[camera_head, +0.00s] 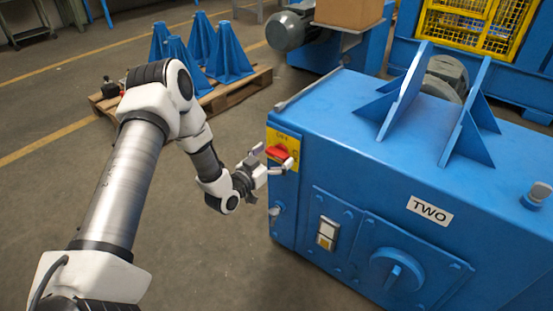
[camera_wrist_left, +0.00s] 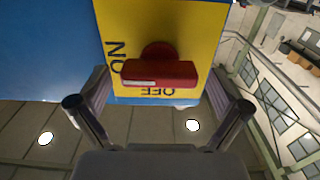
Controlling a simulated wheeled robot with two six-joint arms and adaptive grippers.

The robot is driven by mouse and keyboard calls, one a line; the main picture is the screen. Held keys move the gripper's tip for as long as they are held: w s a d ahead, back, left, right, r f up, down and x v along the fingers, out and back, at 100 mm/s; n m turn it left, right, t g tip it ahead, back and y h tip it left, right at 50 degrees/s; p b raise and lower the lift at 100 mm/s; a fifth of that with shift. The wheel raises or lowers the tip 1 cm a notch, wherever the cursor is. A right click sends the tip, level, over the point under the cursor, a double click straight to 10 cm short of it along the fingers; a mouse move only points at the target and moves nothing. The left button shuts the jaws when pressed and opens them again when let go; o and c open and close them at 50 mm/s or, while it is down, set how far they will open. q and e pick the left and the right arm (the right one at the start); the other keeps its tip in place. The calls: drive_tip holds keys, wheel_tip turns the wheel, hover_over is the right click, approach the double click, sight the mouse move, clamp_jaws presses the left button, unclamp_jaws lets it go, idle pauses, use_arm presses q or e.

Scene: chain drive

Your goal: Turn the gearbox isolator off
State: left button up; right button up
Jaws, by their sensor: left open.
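The gearbox isolator is a red rotary handle (camera_head: 278,152) on a yellow plate (camera_head: 284,139) at the upper left corner of the blue gearbox housing. In the left wrist view the red handle (camera_wrist_left: 160,72) lies level across the plate, with a pale mark on its left end, the end towards the ON label (camera_wrist_left: 116,57). The OFF label (camera_wrist_left: 158,91) shows upside down below the handle. My left gripper (camera_head: 272,160) is open in front of the isolator. Its fingers (camera_wrist_left: 159,104) are spread to either side of the handle, and I see no contact. My right gripper is not in view.
The blue housing (camera_head: 380,200) fills the right side, with a push-button box (camera_head: 326,233), a round cover (camera_head: 397,270) and a TWO label (camera_head: 430,210). A pallet (camera_head: 245,88) with blue stands is behind my left arm. The floor to the left is clear.

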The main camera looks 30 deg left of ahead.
use_arm(q)
drive_tip(key=shift+w+d+r, duration=0.1)
drive_tip(key=shift+w, duration=0.35)
drive_tip(key=c, duration=1.2)
drive_tip(key=shift+o, duration=0.2)
